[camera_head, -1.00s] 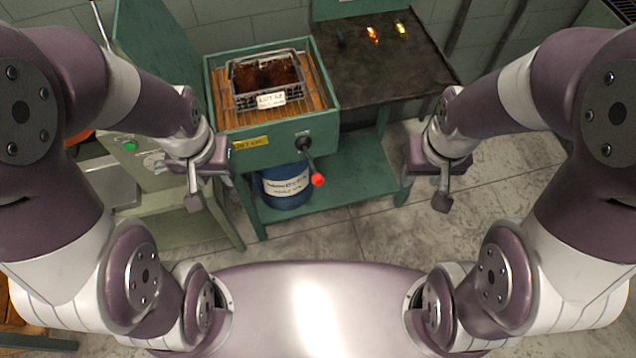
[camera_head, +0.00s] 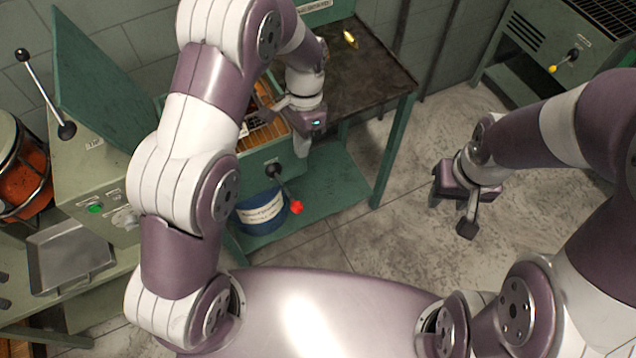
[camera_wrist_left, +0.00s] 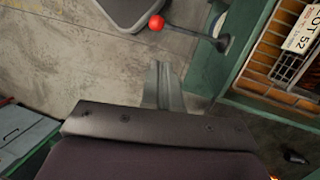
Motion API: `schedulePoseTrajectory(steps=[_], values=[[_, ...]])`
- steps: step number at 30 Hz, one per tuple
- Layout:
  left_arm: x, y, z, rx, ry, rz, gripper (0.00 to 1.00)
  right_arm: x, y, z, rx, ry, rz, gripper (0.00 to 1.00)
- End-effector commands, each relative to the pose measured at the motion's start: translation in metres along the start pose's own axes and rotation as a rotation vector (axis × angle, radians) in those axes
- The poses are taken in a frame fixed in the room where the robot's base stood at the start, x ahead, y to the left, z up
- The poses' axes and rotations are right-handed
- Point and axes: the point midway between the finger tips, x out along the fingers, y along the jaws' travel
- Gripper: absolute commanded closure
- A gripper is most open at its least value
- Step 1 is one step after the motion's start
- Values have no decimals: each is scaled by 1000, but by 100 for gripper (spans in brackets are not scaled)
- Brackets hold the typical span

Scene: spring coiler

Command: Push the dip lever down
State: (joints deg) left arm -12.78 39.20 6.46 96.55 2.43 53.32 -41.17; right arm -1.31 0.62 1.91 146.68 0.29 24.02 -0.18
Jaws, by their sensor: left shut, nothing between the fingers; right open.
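The dip lever is a dark rod with a red ball (camera_head: 297,207), pivoted on the front of the green tank (camera_head: 262,170). It sticks out from the tank front towards my body. In the left wrist view, the red ball (camera_wrist_left: 156,23) and rod show beyond my fingers. My left gripper (camera_head: 301,146) is shut and empty, above the tank's front right corner, apart from the lever. Its closed fingers also show in the left wrist view (camera_wrist_left: 163,85). My left arm hides much of the tank and basket. My right gripper (camera_head: 460,212) is open and empty over the floor at right.
A blue drum (camera_head: 262,212) stands on the shelf under the tank. A dark-topped table (camera_head: 365,70) adjoins the tank. Floor between is clear.

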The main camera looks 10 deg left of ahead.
Motion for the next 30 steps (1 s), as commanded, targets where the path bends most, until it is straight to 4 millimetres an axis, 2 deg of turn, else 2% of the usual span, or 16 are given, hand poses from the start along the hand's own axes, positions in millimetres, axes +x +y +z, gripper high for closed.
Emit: schedulePoseTrajectory(steps=[4, 14, 17, 24, 27, 30], values=[[0, 4, 6, 85, -24, 24, 100, 0, 0, 0, 0, 0, 0, 57], [3, 4, 6, 89, -22, 22, 100, 4, 0, 0, 0, 0, 0, 57], [16, 3, 5, 89, -22, 22, 100, 18, 0, 2, 0, 0, 0, 57], [64, 3, 4, 88, -21, 21, 100, 73, 0, 9, 0, 0, 0, 57], [81, 4, 6, 88, -22, 22, 100, 79, 0, 9, 0, 0, 0, 57], [94, 7, 9, 88, -24, 24, 100, 69, 0, 8, 0, 0, 0, 57]])
